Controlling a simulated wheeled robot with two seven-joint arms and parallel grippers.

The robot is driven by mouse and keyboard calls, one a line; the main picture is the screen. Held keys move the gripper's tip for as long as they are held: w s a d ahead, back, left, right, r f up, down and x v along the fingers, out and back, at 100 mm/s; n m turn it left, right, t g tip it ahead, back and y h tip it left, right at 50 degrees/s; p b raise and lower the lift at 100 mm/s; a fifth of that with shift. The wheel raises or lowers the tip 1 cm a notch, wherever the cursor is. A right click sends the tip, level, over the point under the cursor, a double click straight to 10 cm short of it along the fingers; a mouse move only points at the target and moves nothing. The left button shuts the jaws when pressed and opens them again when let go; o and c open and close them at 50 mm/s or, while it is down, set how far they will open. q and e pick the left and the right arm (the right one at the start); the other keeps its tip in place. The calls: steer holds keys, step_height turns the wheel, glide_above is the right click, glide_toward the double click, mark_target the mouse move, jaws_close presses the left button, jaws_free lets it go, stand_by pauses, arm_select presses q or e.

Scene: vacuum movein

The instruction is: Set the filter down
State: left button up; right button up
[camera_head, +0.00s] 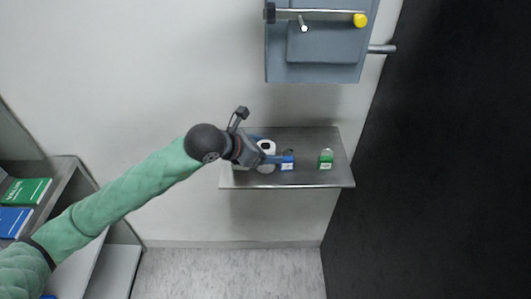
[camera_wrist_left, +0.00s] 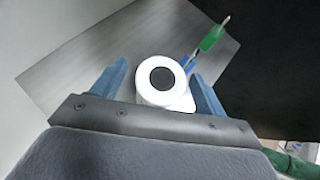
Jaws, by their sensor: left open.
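The filter, a white cylinder with a dark round opening, shows in the head view (camera_head: 267,146) at the metal shelf (camera_head: 334,176), partly hidden by my gripper. In the left wrist view the filter (camera_wrist_left: 147,95) sits between the two blue fingers, its open end facing the camera. My left gripper (camera_head: 270,153) is open around it, with a finger on each side. I cannot tell from the picture whether the fingers touch it. My right gripper is in neither view.
A grey wall unit with a yellow-tipped handle (camera_head: 335,17) hangs above. A dark wall (camera_head: 450,160) bounds the right. Boxes (camera_head: 27,191) lie on shelving at left.

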arm_select(q)
steer(key=shift+w+d+f, duration=0.1)
steer(key=shift+d+f, duration=0.05)
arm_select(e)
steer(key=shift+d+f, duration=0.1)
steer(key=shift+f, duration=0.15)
arm_select(q)
steer(key=shift+c, duration=0.2)
steer(key=c, duration=1.1)
steer(key=shift+c, duration=0.4)
